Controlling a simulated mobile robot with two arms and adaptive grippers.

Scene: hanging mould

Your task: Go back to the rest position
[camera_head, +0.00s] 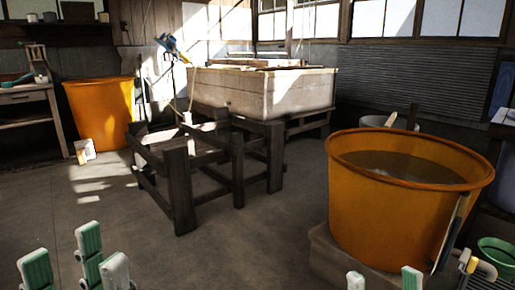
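My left gripper (76,258) shows at the bottom left. Its pale fingers with green pads point up and stand apart, with nothing between them. My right gripper (383,281) shows only by its fingertips at the bottom edge, right of centre. These tips are apart, and no held thing shows between them. The rest of the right gripper is cut off by the frame. I cannot make out a hanging mould for certain.
A large orange tub (350,215) of liquid stands at the right on a low block, with a green bucket (495,256) beside it. A dark wooden frame (180,190) stands mid-room before a pale vat (260,92). Another orange tub (100,112) is back left. Floor (250,250) between is clear.

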